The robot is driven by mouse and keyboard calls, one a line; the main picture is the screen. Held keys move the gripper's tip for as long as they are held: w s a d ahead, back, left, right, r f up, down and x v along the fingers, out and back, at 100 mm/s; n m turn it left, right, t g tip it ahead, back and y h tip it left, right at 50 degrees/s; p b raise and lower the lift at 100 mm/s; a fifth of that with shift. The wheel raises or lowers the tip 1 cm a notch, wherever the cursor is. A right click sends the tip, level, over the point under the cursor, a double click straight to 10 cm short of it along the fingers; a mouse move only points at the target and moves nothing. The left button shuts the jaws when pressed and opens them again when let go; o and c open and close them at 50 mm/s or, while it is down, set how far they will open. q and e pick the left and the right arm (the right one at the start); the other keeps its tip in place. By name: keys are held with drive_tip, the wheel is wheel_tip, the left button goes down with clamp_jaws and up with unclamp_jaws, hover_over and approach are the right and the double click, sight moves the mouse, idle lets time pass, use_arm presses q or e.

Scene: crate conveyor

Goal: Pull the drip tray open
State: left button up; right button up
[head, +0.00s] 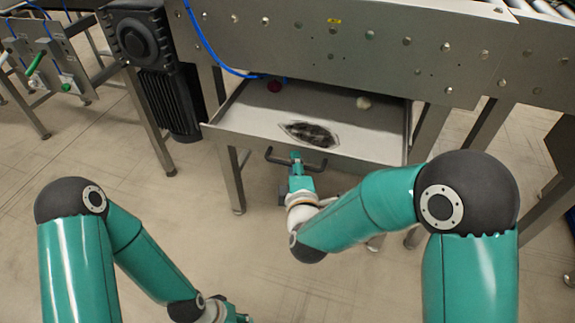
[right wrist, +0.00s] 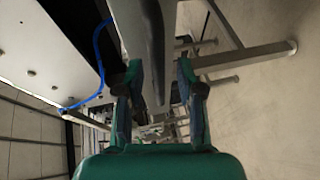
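The drip tray (head: 240,118) stands pulled out from under the conveyor frame, so its pale inside shows. My right gripper (head: 296,157) is at the middle of the handle. In the right wrist view its two fingers (right wrist: 158,75) stand apart, with a grey panel beyond them; whether they touch the handle I cannot tell. My left gripper (head: 236,317) is low, partly cut off by the bottom edge.
The conveyor frame (head: 400,45) spans above the tray. A black motor (head: 160,75) hangs to the left of the tray, and a blue hose (head: 205,45) loops down nearby. Metal legs (head: 232,178) stand beside and below the tray. The floor in front is clear.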

drive_tip(key=shift+w+f, duration=0.1)
drive_tip(key=shift+w, duration=0.4)
clamp_jaws()
